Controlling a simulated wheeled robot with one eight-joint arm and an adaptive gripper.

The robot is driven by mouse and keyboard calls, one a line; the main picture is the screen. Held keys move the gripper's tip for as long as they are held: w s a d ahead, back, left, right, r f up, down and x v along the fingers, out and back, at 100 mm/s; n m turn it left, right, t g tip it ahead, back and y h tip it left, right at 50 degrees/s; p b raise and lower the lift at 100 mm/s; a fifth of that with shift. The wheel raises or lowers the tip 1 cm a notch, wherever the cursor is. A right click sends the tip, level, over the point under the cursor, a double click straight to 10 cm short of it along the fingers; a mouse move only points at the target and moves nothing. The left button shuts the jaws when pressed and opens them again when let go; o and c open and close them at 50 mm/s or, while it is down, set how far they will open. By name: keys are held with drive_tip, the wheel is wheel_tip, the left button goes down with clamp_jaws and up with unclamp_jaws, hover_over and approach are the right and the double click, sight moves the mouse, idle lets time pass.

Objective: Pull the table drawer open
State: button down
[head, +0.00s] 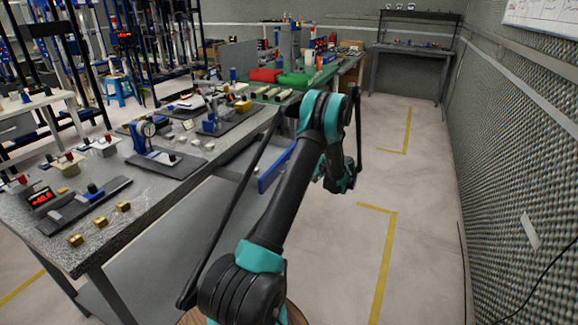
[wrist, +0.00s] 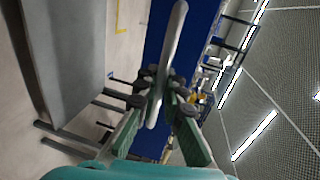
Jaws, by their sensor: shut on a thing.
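The table drawer has a blue front (head: 274,169), seen in the head view below the right edge of the grey table (head: 185,185), partly hidden behind my arm. In the wrist view the blue drawer front (wrist: 205,22) stands behind a long light-grey bar handle (wrist: 174,40). My gripper (wrist: 165,92) is shut on the handle, one finger on each side of the bar.
The tabletop holds a dial gauge stand (head: 148,132), a red digital display (head: 42,198) and several brass blocks (head: 76,240). A textured foam wall (head: 520,150) runs along the right. Clear floor with yellow lines (head: 385,250) lies between table and wall.

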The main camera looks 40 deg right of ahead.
drive_tip(key=c, duration=1.9)
unclamp_jaws()
drive_tip(key=v, duration=1.2)
drive_tip(key=shift+f, duration=0.1)
